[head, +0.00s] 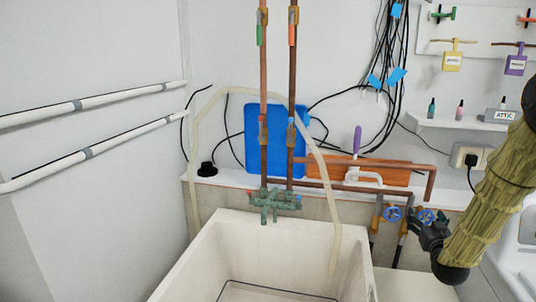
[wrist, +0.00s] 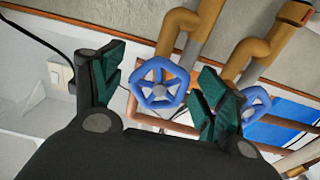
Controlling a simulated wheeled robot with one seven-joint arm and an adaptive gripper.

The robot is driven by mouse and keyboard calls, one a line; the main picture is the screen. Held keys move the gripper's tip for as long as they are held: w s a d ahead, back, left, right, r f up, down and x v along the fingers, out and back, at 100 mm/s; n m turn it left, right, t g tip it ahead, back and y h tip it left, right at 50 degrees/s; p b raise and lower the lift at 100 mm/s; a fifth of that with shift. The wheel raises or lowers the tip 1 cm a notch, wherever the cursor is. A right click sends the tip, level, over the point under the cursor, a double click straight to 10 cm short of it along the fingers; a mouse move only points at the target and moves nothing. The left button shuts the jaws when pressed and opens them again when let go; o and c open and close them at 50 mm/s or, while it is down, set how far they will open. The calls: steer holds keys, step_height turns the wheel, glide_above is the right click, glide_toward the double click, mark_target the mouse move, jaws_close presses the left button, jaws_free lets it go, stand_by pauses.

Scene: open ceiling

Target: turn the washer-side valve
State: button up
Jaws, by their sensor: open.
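Two blue valve wheels sit low on the wall pipes right of the sink. In the head view, the left wheel (head: 393,213) is clear of my gripper (head: 426,219), and the right wheel (head: 428,215) is partly hidden behind it. In the wrist view, one blue wheel (wrist: 158,84) shows in the gap between my open green-padded fingers (wrist: 160,80), apparently without contact. The other wheel (wrist: 257,104) is just outside the right finger, partly covered by it. No label shows which valve is the washer-side one.
A pale utility sink (head: 190,262) stands left of the valves. Copper pipes (head: 432,181) run along the wall above the wheels. A wall outlet (head: 465,155) with a plug and a small shelf (head: 450,124) are above. A white rounded fixture (head: 527,226) is at the right edge.

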steer(key=c, duration=1.1)
steer(key=shift+n+b, duration=0.45)
steer(key=shift+n, duration=1.35)
steer(key=shift+c, duration=0.2)
steer(key=shift+n+b, duration=0.3)
steer(key=shift+n, duration=0.3)
steer(key=shift+d+n+b, duration=0.1)
steer(key=shift+n+b, duration=0.2)
steer(key=shift+n, duration=0.8)
steer(key=shift+n+b, duration=0.3)
steer(key=shift+n, duration=0.2)
steer(key=shift+r+n+b, duration=0.1)
steer(key=shift+n+b, duration=0.35)
steer(key=shift+n, duration=0.75)
